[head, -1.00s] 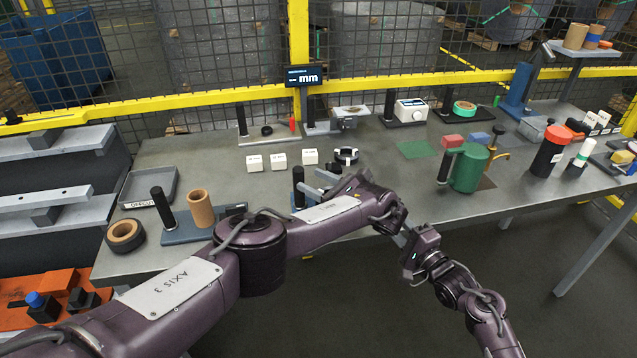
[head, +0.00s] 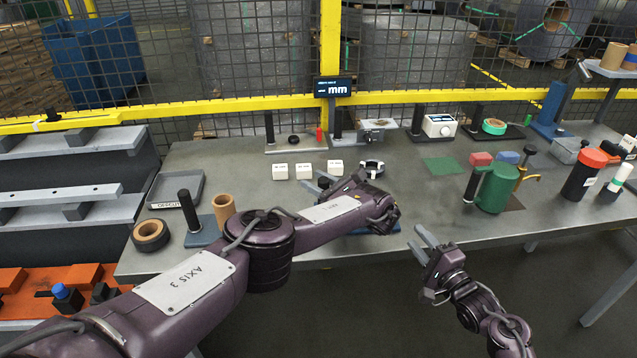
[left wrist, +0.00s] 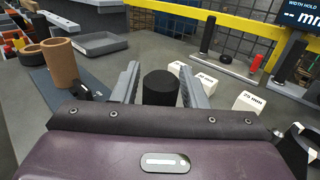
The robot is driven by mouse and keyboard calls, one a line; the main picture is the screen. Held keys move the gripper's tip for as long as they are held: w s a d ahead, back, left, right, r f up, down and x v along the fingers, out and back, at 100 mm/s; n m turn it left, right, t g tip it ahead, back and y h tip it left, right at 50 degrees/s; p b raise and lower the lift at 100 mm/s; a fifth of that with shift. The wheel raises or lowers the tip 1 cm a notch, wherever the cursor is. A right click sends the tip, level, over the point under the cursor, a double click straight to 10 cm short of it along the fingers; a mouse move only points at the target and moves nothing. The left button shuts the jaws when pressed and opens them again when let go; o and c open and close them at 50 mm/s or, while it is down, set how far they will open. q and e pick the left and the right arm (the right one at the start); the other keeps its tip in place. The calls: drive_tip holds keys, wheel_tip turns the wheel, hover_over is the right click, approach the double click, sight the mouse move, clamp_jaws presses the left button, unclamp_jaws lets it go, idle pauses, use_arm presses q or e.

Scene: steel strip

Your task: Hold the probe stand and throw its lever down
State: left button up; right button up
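A black upright post (left wrist: 161,88) stands between the two grey fingers of my left gripper (left wrist: 160,85) in the left wrist view. The fingers are apart on either side of it, with a narrow gap at the left. In the head view, my left gripper (head: 323,184) is at this post, near the front middle of the table. The post's blue base (head: 372,230) is mostly hidden by my left arm. I take this as the probe stand; its lever cannot be made out. My right gripper (head: 418,240) is open and empty, off the table's front edge.
Three white blocks (head: 306,170) and a black-and-white ring (head: 371,169) lie behind the post. A cardboard tube (head: 223,208) stands on a blue plate at left. A green can (head: 492,188) stands at right. The display (head: 333,88) hangs at the back.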

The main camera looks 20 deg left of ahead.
use_arm(q)
clamp_jaws()
drive_tip(key=shift+f, duration=0.1)
idle(1.1)
